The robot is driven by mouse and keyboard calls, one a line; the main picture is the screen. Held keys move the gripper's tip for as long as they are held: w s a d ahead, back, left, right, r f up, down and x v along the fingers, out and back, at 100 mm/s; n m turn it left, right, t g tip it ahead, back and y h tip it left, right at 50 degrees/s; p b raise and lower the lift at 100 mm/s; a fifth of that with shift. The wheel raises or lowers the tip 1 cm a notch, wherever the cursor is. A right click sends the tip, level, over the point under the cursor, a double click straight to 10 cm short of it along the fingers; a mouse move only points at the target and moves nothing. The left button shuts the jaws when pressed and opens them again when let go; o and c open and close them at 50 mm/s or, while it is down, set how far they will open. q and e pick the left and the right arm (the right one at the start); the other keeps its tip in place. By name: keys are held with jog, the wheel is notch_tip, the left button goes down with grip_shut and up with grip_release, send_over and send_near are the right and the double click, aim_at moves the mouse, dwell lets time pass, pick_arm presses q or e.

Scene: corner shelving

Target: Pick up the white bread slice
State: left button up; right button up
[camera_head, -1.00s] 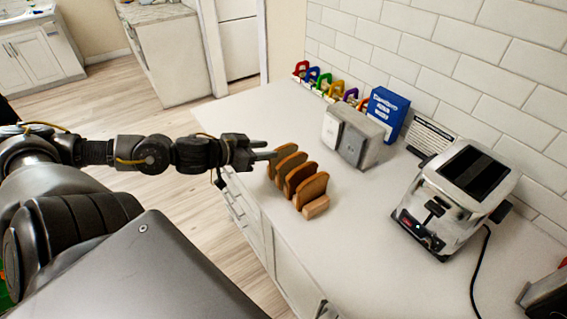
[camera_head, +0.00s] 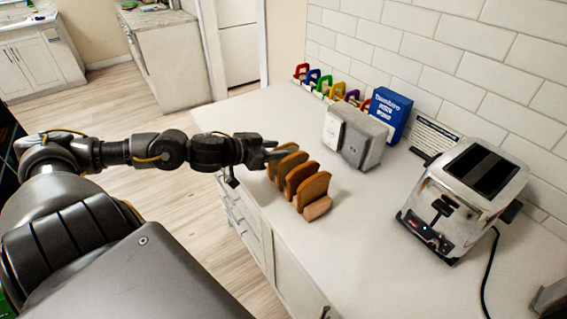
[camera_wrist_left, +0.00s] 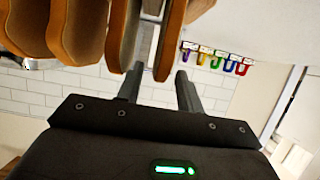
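Several brown-crusted bread slices (camera_head: 313,188) stand upright in a row in a wooden holder (camera_head: 318,208) on the counter. I cannot tell by color which one is white. My left gripper (camera_head: 279,154) is at the far end of the row, by the farthest slice (camera_head: 288,149). In the left wrist view, my left gripper (camera_wrist_left: 159,78) is open, its two fingers apart. Contact cannot be judged. My right gripper is not in view.
A silver toaster (camera_head: 452,215) with a black cord stands at the right. A grey-white box-shaped item (camera_head: 353,138) and a blue box (camera_head: 390,112) stand by the tiled wall, near several colored clips (camera_head: 325,83). The counter (camera_head: 255,112) is clear beyond the slices.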

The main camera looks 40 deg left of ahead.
pick_arm(q)
jog(key=shift+x, duration=1.55)
grip_shut()
